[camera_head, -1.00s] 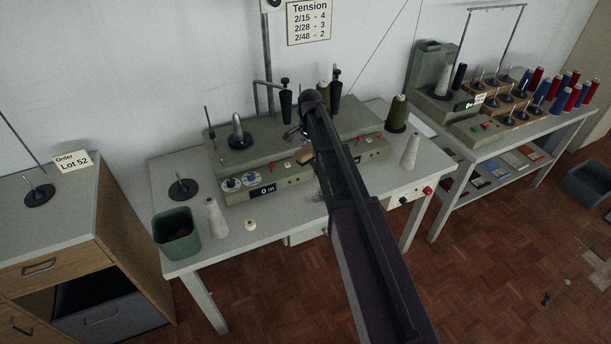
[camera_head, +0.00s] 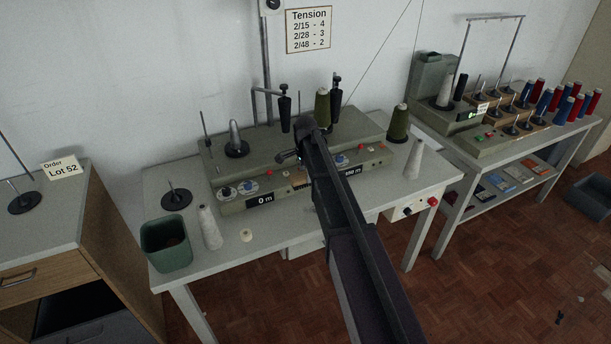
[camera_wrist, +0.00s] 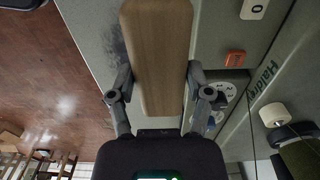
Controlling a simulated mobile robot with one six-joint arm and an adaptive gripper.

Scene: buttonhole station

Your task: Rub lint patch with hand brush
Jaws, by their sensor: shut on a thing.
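The hand brush (camera_wrist: 158,50) has a pale wooden back and fills the upper middle of the wrist view. My gripper (camera_wrist: 159,82) is shut on it, one finger along each side. The bristles are hidden under the wood. A dark, fuzzy smudge that looks like the lint patch (camera_wrist: 116,45) shows on the grey tabletop just left of the brush; part of it may lie under the brush. I cannot tell whether the bristles touch the surface. In the head view, a small brown bit of the brush (camera_head: 298,178) shows beside my arm, in front of the winding machine.
The grey winding machine (camera_head: 230,170) stands close behind the brush. On the table (camera_head: 205,262) are a green bin (camera_head: 166,246), a white cone (camera_head: 209,228), a small white spool (camera_head: 246,236) and another white cone (camera_head: 414,160).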

